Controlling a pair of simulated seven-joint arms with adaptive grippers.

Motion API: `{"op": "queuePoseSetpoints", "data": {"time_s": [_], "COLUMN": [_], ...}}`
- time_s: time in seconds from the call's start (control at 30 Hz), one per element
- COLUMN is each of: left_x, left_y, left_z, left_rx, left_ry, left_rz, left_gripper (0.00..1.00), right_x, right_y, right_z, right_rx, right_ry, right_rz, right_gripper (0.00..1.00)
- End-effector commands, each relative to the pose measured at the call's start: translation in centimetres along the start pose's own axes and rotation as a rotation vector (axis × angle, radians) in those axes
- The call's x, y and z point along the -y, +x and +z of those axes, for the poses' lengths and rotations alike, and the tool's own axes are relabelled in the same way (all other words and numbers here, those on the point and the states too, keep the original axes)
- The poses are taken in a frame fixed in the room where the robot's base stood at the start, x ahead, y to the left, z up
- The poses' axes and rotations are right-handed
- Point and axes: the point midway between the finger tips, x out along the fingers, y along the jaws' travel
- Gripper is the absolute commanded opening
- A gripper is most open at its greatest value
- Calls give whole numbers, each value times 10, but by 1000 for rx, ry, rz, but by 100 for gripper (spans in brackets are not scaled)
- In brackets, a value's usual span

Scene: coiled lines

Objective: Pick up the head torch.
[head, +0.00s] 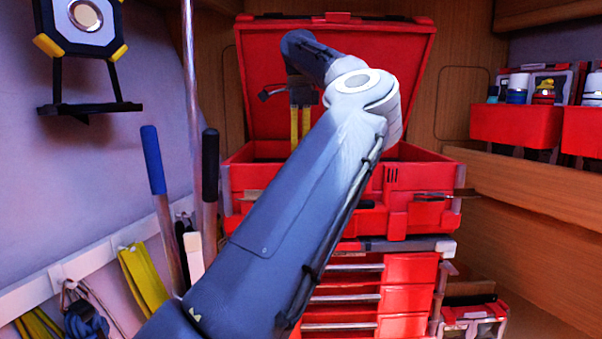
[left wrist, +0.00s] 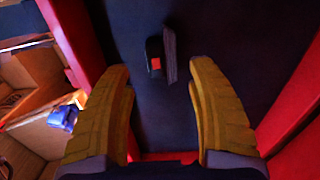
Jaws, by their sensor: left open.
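My left gripper (head: 300,141) points down into the open red toolbox (head: 411,153), its yellow fingers in front of the raised lid. In the left wrist view the left gripper (left wrist: 161,70) is open and empty, with its two fingers well apart. Beyond the fingertips, on the dark toolbox floor, lies a small black item with a red patch, likely the head torch (left wrist: 155,61). A dark flat strip (left wrist: 169,55) stands right beside it. They lie roughly between the fingers in the picture, apart from them. In the head view the toolbox front and my arm hide the item. My right gripper is not in view.
Red toolbox walls (left wrist: 292,115) flank the gripper in the wrist view. Red drawers (head: 405,298) stand below the toolbox. Red bins (head: 516,126) with bottles sit on the right shelf. A blue-handled tool (head: 153,160) and yellow straps (head: 143,277) are at the left wall.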

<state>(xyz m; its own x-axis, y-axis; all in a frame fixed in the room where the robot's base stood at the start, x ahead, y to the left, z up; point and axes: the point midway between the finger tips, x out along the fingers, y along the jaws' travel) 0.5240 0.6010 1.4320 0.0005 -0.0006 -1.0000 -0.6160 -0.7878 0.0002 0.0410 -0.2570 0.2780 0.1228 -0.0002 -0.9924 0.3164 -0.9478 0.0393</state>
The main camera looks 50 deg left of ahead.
Motion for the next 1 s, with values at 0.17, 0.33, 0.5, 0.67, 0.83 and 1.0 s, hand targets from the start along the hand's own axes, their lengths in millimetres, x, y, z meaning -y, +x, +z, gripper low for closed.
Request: {"op": "queuePoseSetpoints", "data": {"time_s": [0.17, 0.33, 0.5, 0.67, 0.83, 1.0], "left_x": [0, 0, -2, -2, -2, -2], "left_y": [11, 18, 39, 56, 64, 65], "left_z": [0, 0, -3, -3, -3, -3], "left_rx": [1, 2, 2, 1, 1, 0], "left_ry": [0, -1, -2, -1, -1, 0], "left_rz": [0, 0, 1, 0, -2, -2], "left_gripper": [58, 58, 58, 58, 58, 58], "right_x": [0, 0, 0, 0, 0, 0], "right_y": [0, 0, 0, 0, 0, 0], "right_z": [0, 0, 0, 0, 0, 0], "right_rx": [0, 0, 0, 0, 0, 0], "right_ry": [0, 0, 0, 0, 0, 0], "right_rz": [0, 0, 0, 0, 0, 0], "right_gripper": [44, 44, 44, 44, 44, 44]}}
